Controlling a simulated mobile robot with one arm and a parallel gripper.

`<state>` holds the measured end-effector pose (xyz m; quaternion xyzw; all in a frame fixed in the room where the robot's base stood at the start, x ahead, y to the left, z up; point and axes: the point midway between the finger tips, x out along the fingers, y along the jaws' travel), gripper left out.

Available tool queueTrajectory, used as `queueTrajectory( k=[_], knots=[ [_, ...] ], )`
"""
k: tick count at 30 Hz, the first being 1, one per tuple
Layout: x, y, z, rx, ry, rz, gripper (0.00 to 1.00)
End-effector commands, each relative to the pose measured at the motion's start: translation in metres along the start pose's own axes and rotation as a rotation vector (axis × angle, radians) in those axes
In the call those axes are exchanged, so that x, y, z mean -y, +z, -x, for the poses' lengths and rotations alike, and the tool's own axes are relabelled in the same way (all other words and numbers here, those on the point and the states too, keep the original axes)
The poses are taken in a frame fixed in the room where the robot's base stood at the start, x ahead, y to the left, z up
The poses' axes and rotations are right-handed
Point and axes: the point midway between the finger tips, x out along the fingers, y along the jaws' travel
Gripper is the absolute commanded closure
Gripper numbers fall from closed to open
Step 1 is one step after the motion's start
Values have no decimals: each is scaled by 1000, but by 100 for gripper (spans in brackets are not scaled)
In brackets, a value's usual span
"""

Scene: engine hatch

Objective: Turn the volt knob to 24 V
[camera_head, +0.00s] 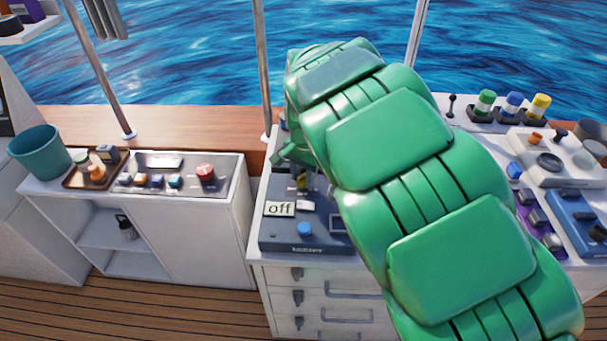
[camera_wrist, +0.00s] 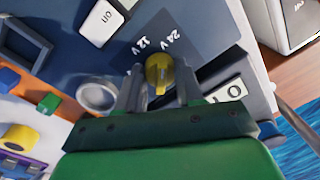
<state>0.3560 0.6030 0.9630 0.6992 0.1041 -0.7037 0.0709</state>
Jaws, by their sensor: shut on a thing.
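The volt knob (camera_wrist: 159,72) is yellow and sits on the dark blue panel of the tester (camera_wrist: 85,50), with "12 V" and "24 V" printed beyond it in the wrist view. My gripper (camera_wrist: 160,84) has its two grey fingers on either side of the knob and is shut on it. The knob's narrow ridge runs toward the gripper's palm; which mark it points to is unclear. In the camera_head view the tester (camera_head: 285,238) stands on a white cabinet with a label reading "off" (camera_head: 280,209). My green arm hides the tester's right part, and my gripper (camera_head: 300,172) is partly seen there.
A blue button (camera_head: 304,229) is at the tester's front. To the right are coloured knobs (camera_head: 513,104) and a white control box (camera_head: 560,160). A left counter holds a button panel (camera_head: 180,174) and a teal bucket (camera_head: 40,152). A gap separates the two counters.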

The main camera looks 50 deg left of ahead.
Motion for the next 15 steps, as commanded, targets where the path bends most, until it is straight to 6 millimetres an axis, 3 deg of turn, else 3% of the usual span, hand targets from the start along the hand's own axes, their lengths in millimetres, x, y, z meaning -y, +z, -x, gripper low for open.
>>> queueTrajectory(
  k=[15],
  knots=[
    [0, 0, 0, -10, -2, -193, 94]
  ],
)
